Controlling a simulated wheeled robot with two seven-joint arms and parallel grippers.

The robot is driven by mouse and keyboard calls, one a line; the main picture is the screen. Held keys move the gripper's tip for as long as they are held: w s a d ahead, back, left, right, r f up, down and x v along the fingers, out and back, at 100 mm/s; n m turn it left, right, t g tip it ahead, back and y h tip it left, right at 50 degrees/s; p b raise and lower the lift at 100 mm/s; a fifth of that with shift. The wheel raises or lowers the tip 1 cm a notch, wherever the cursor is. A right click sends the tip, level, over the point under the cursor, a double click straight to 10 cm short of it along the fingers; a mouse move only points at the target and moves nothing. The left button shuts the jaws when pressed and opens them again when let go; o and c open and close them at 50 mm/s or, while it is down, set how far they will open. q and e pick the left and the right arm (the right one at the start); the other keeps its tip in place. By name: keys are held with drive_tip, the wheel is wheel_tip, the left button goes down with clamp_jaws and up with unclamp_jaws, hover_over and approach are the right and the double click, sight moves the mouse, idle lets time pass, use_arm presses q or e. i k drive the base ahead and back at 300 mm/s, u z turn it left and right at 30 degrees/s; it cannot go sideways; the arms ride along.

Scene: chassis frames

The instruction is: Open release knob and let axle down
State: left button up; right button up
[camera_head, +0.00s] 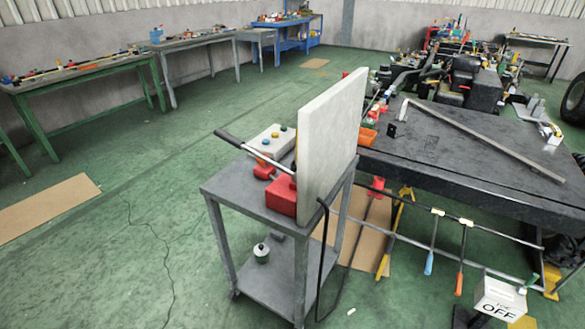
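A red unit (282,196) with a long dark lever (240,146) sits on the grey cart (246,197). It looks like a hand pump, and an upright pale panel (328,145) hides part of it. I cannot make out a release knob on it. A dark hose (322,250) hangs down beside the cart. Dark mechanical chassis parts (470,85) stand at the back right; I cannot tell which of them is the axle. Neither of my grippers is in view.
A pale box with coloured buttons (272,140) lies on the cart. A dark workbench (450,155) stands right of it, with hand tools hanging below and a white box marked OFF (500,298). Benches (85,72) line the left wall. The green floor at left is mostly clear.

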sight(263, 163)
drive_tip(key=k, duration=0.65)
drive_tip(key=u, duration=0.5)
drive_tip(key=i, duration=1.1)
drive_tip(key=z, duration=0.35)
